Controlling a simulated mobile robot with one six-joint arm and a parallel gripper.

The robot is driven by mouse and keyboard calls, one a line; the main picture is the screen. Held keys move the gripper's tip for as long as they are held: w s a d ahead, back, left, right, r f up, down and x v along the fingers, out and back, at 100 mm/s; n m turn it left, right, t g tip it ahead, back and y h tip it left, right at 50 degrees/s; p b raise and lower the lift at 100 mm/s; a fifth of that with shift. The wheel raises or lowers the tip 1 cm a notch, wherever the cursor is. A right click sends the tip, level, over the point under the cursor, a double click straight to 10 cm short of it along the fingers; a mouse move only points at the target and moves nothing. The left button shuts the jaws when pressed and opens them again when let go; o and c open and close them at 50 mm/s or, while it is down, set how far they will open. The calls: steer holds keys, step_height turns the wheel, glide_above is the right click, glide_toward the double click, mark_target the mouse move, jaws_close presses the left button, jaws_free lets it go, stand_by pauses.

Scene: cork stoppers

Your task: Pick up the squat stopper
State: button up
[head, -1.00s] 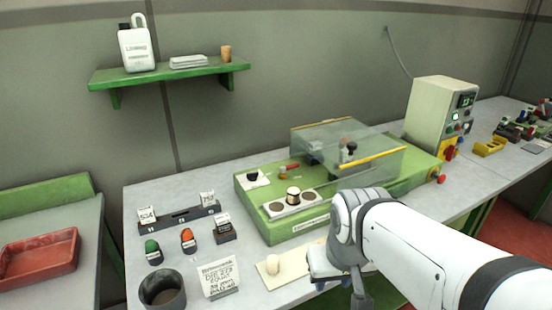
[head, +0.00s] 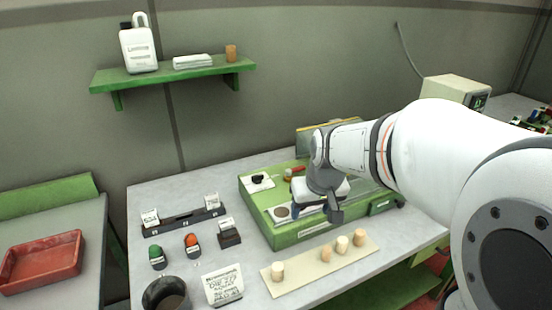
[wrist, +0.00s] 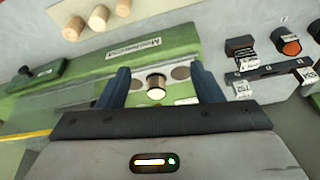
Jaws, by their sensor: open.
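A short, pale-topped stopper (wrist: 157,90) stands on the green fixture (head: 258,217), between two dark round spots on a pale plate. It looks like the squat one. In the head view my gripper hides it. My gripper (wrist: 160,76) is open and empty above the fixture, and the stopper shows between its two blue fingers, apart from both. In the head view my gripper (head: 332,208) hangs over the right part of the plate.
A clear guard with a yellow edge (head: 322,124) stands behind my gripper, partly hidden by my arm. A black knob (head: 258,180) sits at the fixture's left. A dark cup (head: 165,294) and a label card (head: 222,284) stand front left. Another cork (head: 231,53) is on the shelf.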

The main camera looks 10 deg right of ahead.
steer(key=w+p, duration=0.1)
steer(key=w, duration=0.9)
steer(key=shift+n+t, duration=0.3)
steer(key=shift+t, duration=0.1)
steer(key=x, duration=0.4)
steer(key=p+x, duration=0.1)
steer(key=x, duration=0.3)
steer(key=shift+w+d+f+p, duration=0.1)
steer(key=shift+d+f+p, duration=0.15)
steer(key=shift+p, duration=0.05)
steer(key=shift+c, duration=0.4)
steer(key=c, duration=1)
